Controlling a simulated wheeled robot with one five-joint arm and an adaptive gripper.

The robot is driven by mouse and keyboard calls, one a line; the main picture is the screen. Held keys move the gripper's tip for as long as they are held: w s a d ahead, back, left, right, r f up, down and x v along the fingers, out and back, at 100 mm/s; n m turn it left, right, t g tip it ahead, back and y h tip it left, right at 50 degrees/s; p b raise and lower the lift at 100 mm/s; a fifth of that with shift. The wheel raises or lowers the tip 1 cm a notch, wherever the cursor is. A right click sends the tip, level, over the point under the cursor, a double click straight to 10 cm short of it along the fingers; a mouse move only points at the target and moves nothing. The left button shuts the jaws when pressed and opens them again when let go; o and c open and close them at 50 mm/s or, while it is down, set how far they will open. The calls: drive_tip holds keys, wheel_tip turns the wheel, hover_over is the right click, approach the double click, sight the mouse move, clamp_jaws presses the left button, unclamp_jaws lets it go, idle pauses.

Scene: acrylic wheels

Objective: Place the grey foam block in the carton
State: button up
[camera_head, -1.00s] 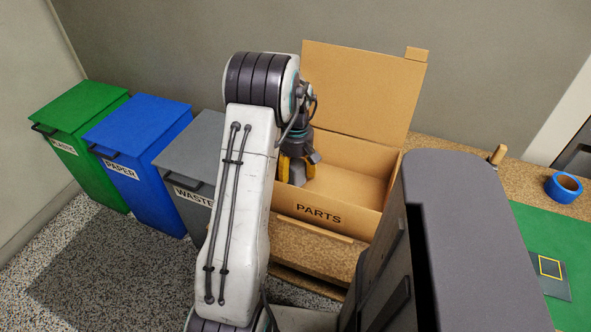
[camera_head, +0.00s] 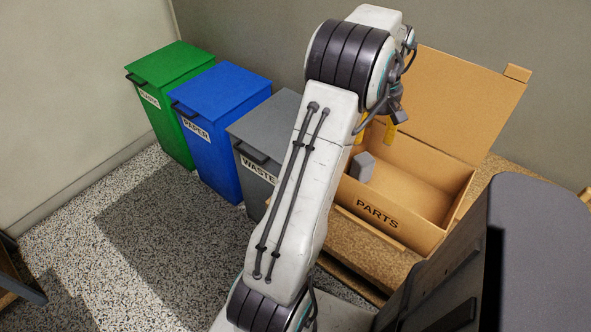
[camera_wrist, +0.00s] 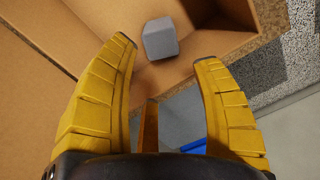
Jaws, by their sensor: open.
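The grey foam block (camera_head: 361,167) lies inside the open carton (camera_head: 388,218) marked PARTS, at its left end. In the wrist view the block (camera_wrist: 160,39) rests on the carton's brown floor (camera_wrist: 190,55), beyond my fingertips. My gripper (camera_head: 376,130) is above the left part of the carton, partly hidden behind my arm. The block is apart from both fingers.
The carton's lid (camera_head: 460,100) stands up at the back. Green (camera_head: 165,100), blue (camera_head: 225,125) and grey (camera_head: 268,140) bins stand to the left of the carton. Speckled floor (camera_head: 130,260) lies open in front of the bins.

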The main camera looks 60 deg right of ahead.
drive_tip(key=w+a+r+n+h, duration=0.1)
drive_tip(key=w+a+r+n, duration=0.15)
drive_tip(key=w+a, duration=0.7)
drive_tip(key=w+a+r+n, duration=0.1)
drive_tip(key=w+a+r, duration=0.45)
drive_tip(key=w, duration=0.75)
drive_tip(key=w+a+n+t, duration=0.1)
drive_tip(key=w+a, duration=0.1)
drive_tip(key=a, duration=0.8)
drive_tip(key=w+a+n+t, duration=0.1)
drive_tip(key=w+a, duration=0.1)
drive_tip(key=a, duration=0.7)
drive_tip(key=s+a+f+n, duration=0.1)
drive_tip(key=s+a, duration=0.2)
drive_tip(key=a, duration=0.3)
drive_tip(key=s+a+f+t+y, duration=0.1)
drive_tip(key=s+a, duration=0.1)
drive_tip(key=a, duration=0.3)
drive_tip(key=shift+s+a+f+n, duration=0.35)
drive_tip(key=shift+s+a, duration=0.05)
